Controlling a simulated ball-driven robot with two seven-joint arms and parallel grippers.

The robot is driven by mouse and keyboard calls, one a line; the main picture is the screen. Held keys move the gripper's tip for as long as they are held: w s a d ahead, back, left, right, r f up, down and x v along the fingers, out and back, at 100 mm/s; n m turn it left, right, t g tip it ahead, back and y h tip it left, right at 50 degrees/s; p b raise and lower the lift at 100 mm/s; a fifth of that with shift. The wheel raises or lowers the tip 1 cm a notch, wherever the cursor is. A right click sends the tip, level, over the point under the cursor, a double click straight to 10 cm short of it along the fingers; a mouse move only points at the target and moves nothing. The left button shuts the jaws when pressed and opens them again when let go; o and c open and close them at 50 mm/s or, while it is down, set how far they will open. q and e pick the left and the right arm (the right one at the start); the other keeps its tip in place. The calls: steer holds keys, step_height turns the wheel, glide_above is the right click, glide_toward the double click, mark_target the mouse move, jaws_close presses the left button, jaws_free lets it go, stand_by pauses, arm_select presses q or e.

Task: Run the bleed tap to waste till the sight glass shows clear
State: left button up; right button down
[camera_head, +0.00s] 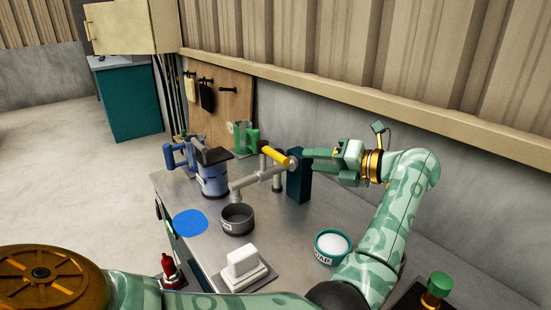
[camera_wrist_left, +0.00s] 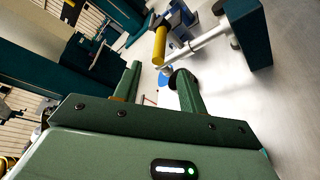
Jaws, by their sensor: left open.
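The bleed tap is a grey pipe (camera_head: 257,178) with a yellow lever (camera_head: 274,156), carried by a dark teal post (camera_head: 299,182) on the bench. Its spout end is above a dark round pan (camera_head: 238,219). My left gripper (camera_head: 308,160) is open and empty, to the right of the lever and pointing left. In the left wrist view the yellow lever (camera_wrist_left: 160,46) lies beyond the fingertips (camera_wrist_left: 156,80), apart from them, with the pipe (camera_wrist_left: 196,46) beside it. I cannot make out a sight glass or any liquid flowing. My right gripper is not in view.
A red bottle (camera_head: 170,271) is at the front. The ribbed wall (camera_head: 340,45) rises behind.

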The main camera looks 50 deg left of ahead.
mark_target(273, 157)
arm_select(q)
steer(key=b+x, duration=0.3)
steer(key=x, duration=0.8)
steer(key=shift+a+f, duration=0.2)
steer(key=shift+a, duration=0.15)
steer(key=shift+s+a, duration=0.2)
steer(key=shift+a, duration=0.4)
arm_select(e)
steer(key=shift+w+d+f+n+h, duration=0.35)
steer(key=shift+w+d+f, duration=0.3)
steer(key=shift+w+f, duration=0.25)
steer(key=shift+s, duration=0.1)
arm_select(q)
steer(key=c, duration=0.8)
jaws_close()
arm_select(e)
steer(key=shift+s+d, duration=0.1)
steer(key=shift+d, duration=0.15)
